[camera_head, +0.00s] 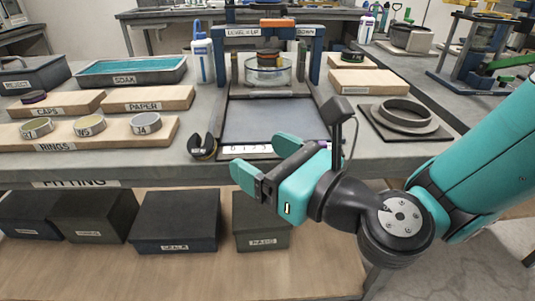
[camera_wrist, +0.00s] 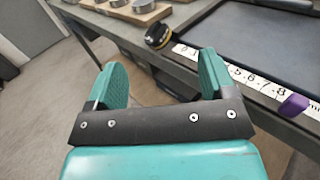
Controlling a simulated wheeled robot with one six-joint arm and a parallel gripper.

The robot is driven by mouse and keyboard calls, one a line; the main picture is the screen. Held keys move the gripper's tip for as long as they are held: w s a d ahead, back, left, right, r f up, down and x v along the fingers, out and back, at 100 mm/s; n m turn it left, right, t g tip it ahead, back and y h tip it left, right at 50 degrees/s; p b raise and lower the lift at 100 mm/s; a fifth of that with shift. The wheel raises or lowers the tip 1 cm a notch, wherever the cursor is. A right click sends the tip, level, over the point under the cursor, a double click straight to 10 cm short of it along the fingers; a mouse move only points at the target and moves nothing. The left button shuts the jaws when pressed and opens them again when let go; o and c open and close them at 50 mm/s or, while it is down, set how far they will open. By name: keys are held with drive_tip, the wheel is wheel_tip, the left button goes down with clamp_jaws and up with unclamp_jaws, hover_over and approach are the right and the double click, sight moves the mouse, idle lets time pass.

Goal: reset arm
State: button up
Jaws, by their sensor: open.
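My gripper (camera_head: 272,163) is open and empty, in front of the bench's front edge in the head view. Its two teal fingers stand apart in the wrist view (camera_wrist: 160,78), with nothing between them. My arm reaches in from the right of the head view. A dark mat (camera_head: 270,120) lies on the bench behind the gripper. A numbered white scale (camera_head: 247,150) runs along its front edge, and the scale also shows in the wrist view (camera_wrist: 262,84) with a purple marker (camera_wrist: 294,105) on it.
A dark and yellow round object (camera_head: 203,148) sits left of the scale. Wooden boards with rings (camera_head: 90,127) lie at left, a soak tray (camera_head: 130,72) behind. A blue-posted frame (camera_head: 316,55) stands over a glass dish (camera_head: 268,72). Dark boxes (camera_head: 175,222) fill the lower shelf.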

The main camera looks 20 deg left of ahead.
drive_tip(key=s+d+n+g+h, duration=0.35)
drive_tip(key=d+n+h, duration=0.25)
drive_tip(key=d+n, duration=0.75)
drive_tip(key=s+d+n+g+h, duration=0.35)
drive_tip(key=d+n+h, duration=0.25)
drive_tip(key=d+n, duration=0.75)
wheel_tip(320, 180, up, 18)
drive_tip(key=s+n+p, duration=0.1)
drive_tip(key=n+p, duration=0.1)
drive_tip(key=p, duration=1.6)
drive_tip(key=shift+s+a+n+p, duration=0.25)
drive_tip(key=shift+a+n+p, duration=0.05)
drive_tip(key=shift+p, duration=0.05)
